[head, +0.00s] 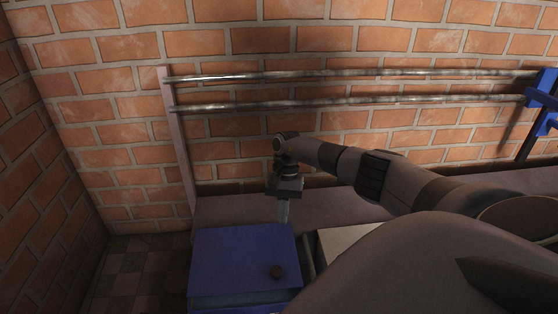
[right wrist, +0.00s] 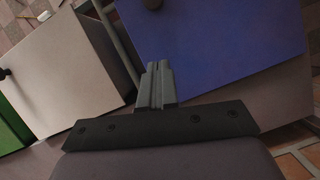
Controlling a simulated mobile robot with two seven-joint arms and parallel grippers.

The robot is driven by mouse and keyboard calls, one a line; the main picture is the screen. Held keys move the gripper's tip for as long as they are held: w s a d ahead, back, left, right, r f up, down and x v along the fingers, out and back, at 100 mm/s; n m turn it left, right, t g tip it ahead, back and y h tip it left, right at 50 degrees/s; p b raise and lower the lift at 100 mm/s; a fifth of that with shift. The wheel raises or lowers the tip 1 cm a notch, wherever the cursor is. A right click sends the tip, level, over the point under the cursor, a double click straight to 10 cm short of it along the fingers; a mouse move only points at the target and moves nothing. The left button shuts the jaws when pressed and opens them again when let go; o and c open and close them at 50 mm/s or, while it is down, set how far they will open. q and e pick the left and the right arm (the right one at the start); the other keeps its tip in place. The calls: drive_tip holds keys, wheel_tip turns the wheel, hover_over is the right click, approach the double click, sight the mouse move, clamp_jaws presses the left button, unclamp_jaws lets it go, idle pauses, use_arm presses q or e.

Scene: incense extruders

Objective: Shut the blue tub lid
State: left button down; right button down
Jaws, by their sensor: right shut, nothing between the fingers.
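The blue tub lid (head: 235,258) is a flat blue panel with a dark round knob (head: 277,272) near its front right corner. It covers the top of the tub, whose lighter blue front (head: 240,300) shows below it. I cannot tell if the lid sits fully flush. My right gripper (head: 284,218) is shut and empty, pointing down at the lid's back right edge; contact is unclear. In the right wrist view the shut fingers (right wrist: 158,72) lie beside the blue lid (right wrist: 215,35). My left gripper is not in view.
A white-lidded tub (head: 345,239) stands just right of the blue one; a green tub (right wrist: 12,125) stands beyond it in the right wrist view. A grey ledge (head: 330,208) runs behind. Two metal rails (head: 350,102) cross before the brick wall. Tiled floor is clear at left.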

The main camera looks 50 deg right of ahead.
drive_tip(key=b, duration=0.2)
hover_over(279, 264)
drive_tip(key=w+d, duration=0.2)
drive_tip(key=d, duration=0.1)
drive_tip(key=f, duration=0.7)
drive_tip(key=shift+w+d+f, duration=0.15)
drive_tip(key=shift+w+f, duration=0.05)
drive_tip(key=shift+f, duration=0.05)
drive_tip(key=shift+s+a+r+p, duration=0.15)
drive_tip(key=shift+s+a+p, duration=0.45)
drive_tip(key=shift+p, duration=0.3)
drive_tip(key=shift+s+a, duration=0.1)
drive_tip(key=shift+a, duration=0.3)
drive_tip(key=shift+s+a, duration=0.35)
drive_tip(key=shift+a, duration=0.1)
use_arm(q)
drive_tip(key=shift+p, duration=0.3)
use_arm(e)
drive_tip(key=shift+s+a, duration=0.1)
drive_tip(key=shift+a, duration=0.1)
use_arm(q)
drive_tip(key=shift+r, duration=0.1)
